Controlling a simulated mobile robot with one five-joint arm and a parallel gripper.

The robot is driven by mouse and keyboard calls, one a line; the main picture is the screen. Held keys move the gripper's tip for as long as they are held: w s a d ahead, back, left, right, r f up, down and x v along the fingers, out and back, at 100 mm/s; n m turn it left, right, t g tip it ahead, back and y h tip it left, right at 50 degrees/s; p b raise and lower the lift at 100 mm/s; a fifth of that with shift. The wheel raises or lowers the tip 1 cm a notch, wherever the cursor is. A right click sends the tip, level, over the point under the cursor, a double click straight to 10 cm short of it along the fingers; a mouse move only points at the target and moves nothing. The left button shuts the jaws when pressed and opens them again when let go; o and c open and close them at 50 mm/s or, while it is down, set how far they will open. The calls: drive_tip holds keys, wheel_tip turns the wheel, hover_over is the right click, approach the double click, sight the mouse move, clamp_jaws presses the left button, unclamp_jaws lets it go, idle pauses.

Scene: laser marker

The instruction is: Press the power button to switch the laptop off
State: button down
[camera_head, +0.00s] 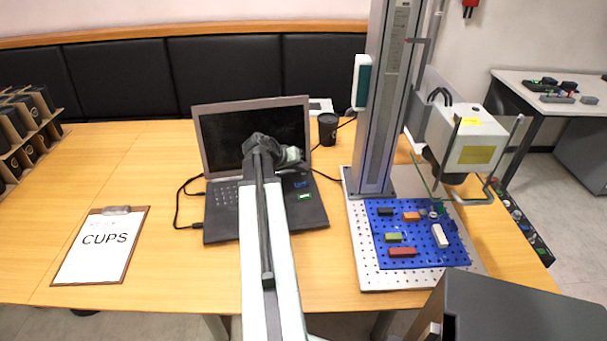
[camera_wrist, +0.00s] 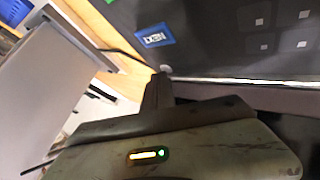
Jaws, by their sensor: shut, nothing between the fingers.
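The black laptop (camera_head: 222,225) stands open on the wooden table, and the visible part of its screen (camera_head: 225,135) is dark. My arm crosses in front of it and hides part of the screen and keyboard. My gripper (camera_head: 297,163) is shut and empty, over the right rear of the keyboard deck near the hinge. In the wrist view my gripper (camera_wrist: 163,80) points at the laptop (camera_wrist: 215,45), close to the edge where deck and screen meet. A blue label (camera_wrist: 154,37) lies beside it. I cannot make out the power button or tell whether the fingertips touch.
A black cup (camera_head: 327,130) stands behind the laptop's right side. The laser marker column (camera_head: 380,110) rises to the right, over a blue plate (camera_head: 420,258) with several small blocks. A clipboard (camera_head: 100,246) reading CUPS lies left. Cables run beside the laptop.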

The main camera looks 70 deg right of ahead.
drive_tip(key=shift+r+p, duration=0.5)
drive_tip(key=shift+r, duration=0.1)
wheel_tip(320, 180, up, 6)
drive_tip(key=p, duration=0.6)
